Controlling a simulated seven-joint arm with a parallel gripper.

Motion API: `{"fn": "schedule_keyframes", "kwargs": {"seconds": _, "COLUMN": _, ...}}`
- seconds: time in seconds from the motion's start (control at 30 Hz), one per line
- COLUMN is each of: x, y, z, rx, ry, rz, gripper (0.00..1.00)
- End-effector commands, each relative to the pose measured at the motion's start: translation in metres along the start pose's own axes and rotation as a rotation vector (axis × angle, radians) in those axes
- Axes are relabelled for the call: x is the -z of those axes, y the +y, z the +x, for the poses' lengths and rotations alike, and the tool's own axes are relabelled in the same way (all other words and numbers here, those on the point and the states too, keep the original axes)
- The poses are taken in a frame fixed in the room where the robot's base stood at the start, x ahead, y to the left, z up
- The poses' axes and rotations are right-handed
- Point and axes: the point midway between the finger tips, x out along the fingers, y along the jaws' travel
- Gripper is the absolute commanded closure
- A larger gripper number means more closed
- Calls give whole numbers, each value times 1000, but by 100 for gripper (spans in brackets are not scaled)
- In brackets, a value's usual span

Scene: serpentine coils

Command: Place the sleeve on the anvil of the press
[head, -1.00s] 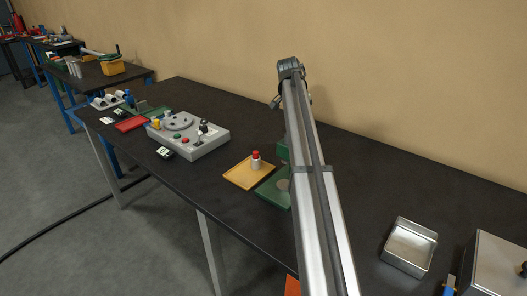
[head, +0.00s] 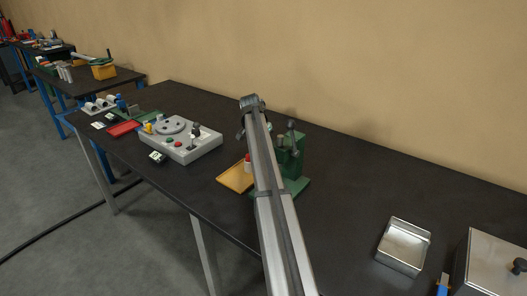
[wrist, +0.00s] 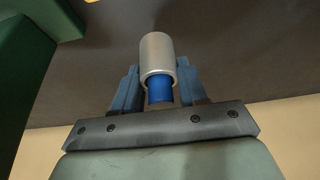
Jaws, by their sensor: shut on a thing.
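The sleeve (wrist: 157,50) is a silver-grey cylinder in the wrist view, with a blue part showing at its near end. My gripper (wrist: 157,78) is shut on it, one blue finger on each side. The press (head: 290,155) is green and stands on the bench in the head view, partly behind my arm. Its green body also fills the left edge of the wrist view (wrist: 18,85), apart from the sleeve. The anvil is hidden behind my arm in the head view. My gripper and the sleeve cannot be made out there.
A yellow tray (head: 234,178) with a red-capped white bottle (head: 248,163) lies left of the press. A grey control box (head: 180,142) stands farther left. An open metal tray (head: 404,247) and a grey box (head: 495,262) are at right. Bench between press and metal tray is clear.

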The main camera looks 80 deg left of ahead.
Motion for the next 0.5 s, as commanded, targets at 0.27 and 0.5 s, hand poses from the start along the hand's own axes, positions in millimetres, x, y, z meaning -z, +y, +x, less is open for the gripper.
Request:
{"fn": "schedule_keyframes", "kwargs": {"seconds": 0.27, "x": -9, "y": 0, "z": 22, "rx": 0, "ry": 0, "rz": 0, "gripper": 94}}
{"fn": "schedule_keyframes", "kwargs": {"seconds": 0.5, "x": -16, "y": 0, "z": 40, "rx": 1, "ry": 1, "rz": 0, "gripper": 94}}
